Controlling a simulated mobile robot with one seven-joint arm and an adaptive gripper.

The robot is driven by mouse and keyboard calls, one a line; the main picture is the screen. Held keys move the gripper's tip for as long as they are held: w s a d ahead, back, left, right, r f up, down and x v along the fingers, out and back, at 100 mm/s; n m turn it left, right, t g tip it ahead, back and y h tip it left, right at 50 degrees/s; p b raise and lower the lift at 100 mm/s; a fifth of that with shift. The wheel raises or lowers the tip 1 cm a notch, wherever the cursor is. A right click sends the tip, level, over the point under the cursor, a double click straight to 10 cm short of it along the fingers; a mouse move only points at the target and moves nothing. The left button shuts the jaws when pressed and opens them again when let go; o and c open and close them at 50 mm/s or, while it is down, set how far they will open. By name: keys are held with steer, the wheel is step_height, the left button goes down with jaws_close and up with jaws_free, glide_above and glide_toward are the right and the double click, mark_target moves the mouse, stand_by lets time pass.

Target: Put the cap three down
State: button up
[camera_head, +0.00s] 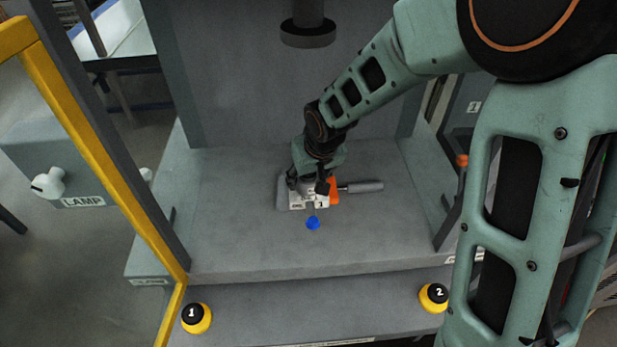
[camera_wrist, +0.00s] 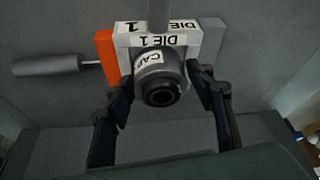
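A grey round cap (camera_wrist: 160,74) with a black ringed end sits at the front of a white block marked DIE 1 (camera_wrist: 151,41) in the wrist view. Its label begins with "CA"; I cannot read its number. My gripper (camera_wrist: 160,84) has one finger on each side of the cap, with the tips very close to its sides. I cannot tell whether they press on it. In the head view my gripper (camera_head: 313,186) reaches down at the white die block (camera_head: 295,203) and hides the cap.
A grey handle (camera_head: 362,187) with an orange plate (camera_head: 334,191) adjoins the die. A small blue object (camera_head: 313,223) lies in front on the grey platform (camera_head: 235,240). A dark cylinder (camera_head: 308,34) hangs above. Yellow buttons 1 (camera_head: 197,319) and 2 (camera_head: 433,298) stand at the front.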

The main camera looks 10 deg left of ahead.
steer(key=shift+o, duration=0.8)
steer(key=shift+r, duration=0.2)
steer(key=p+v, duration=0.2)
steer(key=v, duration=1)
steer(key=shift+f, duration=0.1)
